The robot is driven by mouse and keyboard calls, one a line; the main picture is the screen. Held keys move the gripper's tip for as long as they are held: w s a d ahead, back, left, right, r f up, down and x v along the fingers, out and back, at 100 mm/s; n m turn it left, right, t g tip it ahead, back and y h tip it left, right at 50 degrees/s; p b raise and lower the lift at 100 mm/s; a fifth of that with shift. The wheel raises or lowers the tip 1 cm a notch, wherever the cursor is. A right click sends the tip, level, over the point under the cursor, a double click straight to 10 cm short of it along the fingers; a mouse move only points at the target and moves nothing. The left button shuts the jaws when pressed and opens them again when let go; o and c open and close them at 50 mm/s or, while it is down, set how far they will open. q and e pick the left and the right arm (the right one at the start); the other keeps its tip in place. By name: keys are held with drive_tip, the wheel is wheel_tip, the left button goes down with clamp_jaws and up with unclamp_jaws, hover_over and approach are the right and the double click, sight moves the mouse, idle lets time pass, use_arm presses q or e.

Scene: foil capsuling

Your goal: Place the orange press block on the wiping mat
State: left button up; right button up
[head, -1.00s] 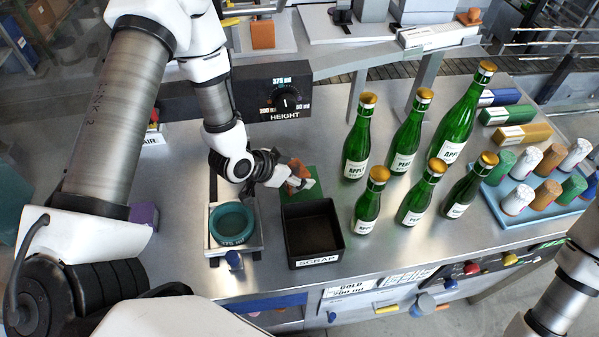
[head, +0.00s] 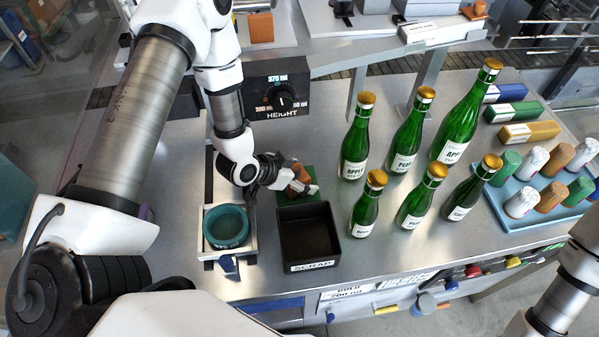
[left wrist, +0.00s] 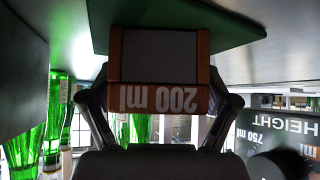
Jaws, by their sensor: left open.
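The orange press block (left wrist: 158,97), marked 200 ml, sits on the green wiping mat (left wrist: 180,22), shown upside down in the left wrist view. In the head view the block (head: 299,179) is partly covered by my gripper, and the mat (head: 312,171) shows around it, behind the scrap bin. My left gripper (left wrist: 160,100) is open, with one finger on each side of the block; whether they touch it I cannot tell. It also shows in the head view (head: 300,186). My right gripper is out of view; only part of that arm shows at lower right.
The black scrap bin (head: 309,263) stands just in front of the mat. A teal ring (head: 227,226) on a stand is at left, and the HEIGHT dial box (head: 278,88) is behind. Several green bottles (head: 408,153) stand to the right, beside a blue tray (head: 517,221) of capsules.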

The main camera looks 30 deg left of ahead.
sight(296, 172)
use_arm(q)
drive_tip(key=shift+r+p, duration=0.3)
drive_tip(key=shift+r, duration=0.15)
drive_tip(key=shift+s+a+r+b, duration=0.1)
drive_tip(key=shift+s+a+b, duration=0.1)
drive_tip(key=shift+s+b, duration=0.1)
drive_tip(key=b+v, duration=0.1)
drive_tip(key=v, duration=0.5)
drive_tip(key=shift+w+r, duration=0.1)
drive_tip(key=shift+w, duration=0.1)
drive_tip(key=p+v, duration=0.2)
drive_tip(key=v, duration=0.3)
drive_tip(key=shift+s+r+p, duration=0.1)
drive_tip(key=shift+s+p, duration=0.15)
drive_tip(key=shift+p, duration=0.05)
